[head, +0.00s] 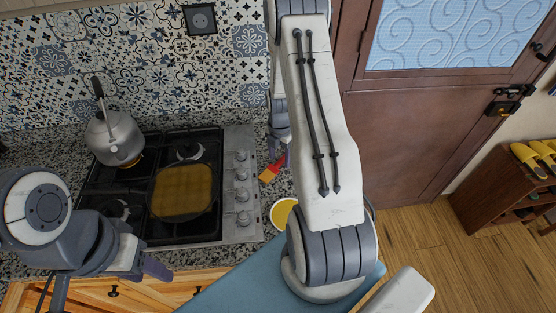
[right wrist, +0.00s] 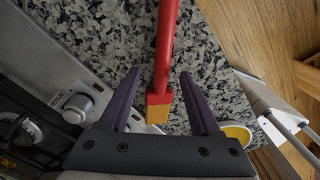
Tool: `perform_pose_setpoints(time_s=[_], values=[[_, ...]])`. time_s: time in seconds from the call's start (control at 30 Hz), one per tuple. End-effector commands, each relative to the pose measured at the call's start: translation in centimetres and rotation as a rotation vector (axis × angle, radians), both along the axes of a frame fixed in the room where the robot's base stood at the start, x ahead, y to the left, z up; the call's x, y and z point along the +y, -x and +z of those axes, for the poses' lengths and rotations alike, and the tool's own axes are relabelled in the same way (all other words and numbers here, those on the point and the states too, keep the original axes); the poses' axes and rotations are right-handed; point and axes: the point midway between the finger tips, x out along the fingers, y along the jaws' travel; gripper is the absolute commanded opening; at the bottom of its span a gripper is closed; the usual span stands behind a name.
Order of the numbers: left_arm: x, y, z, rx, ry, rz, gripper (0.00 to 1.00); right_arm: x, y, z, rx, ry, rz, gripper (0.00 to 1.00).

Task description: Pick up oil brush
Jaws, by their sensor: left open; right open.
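The oil brush (head: 270,173) has a red handle and yellow bristles and lies on the speckled counter right of the stove. In the right wrist view, the brush (right wrist: 166,45) runs lengthwise between the fingers of my right gripper (right wrist: 158,76), bristles towards the palm. The right gripper is open, with a gap on both sides of the brush. In the head view my right gripper (head: 278,150) is partly hidden behind my arm, just above the brush. My left gripper (head: 152,273) is open and empty, over the counter's front edge.
The stove (head: 235,190) with knobs is left of the brush. A yellow round dish (head: 281,213) sits near the counter edge. A brown door (head: 400,140) stands to the right.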

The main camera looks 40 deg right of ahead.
Motion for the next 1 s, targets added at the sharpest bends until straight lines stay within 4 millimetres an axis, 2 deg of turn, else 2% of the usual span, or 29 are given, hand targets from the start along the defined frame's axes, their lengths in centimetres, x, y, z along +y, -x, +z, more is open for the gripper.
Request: perform_pose_setpoints(time_s=[0.13,0.33,0.37,0.5,0.53,1.0], values=[[0.01,0.01,0.29,0.0,0.0,0.0,0.5,0.01,-0.02,-0.89,0.0,0.0,0.0,0.64],[0.0,0.01,0.22,0.0,0.0,0.0,0.5,0.02,-0.06,-0.98,-0.001,0.001,0.001,0.64],[0.0,0.01,0.22,0.0,0.0,0.0,0.5,0.02,-0.06,-0.97,-0.001,0.001,0.001,0.56],[0.01,0.01,0.22,0.0,0.0,0.0,0.5,0.05,-0.06,-0.96,-0.001,0.001,0.001,0.03],[0.01,0.01,0.22,0.0,0.0,0.0,0.5,0.05,-0.06,-0.96,-0.001,0.001,0.001,0.0],[0.0,0.01,-0.17,0.0,0.0,0.0,0.5,0.03,-0.11,-0.26,-0.002,0.001,0.001,0.0]])
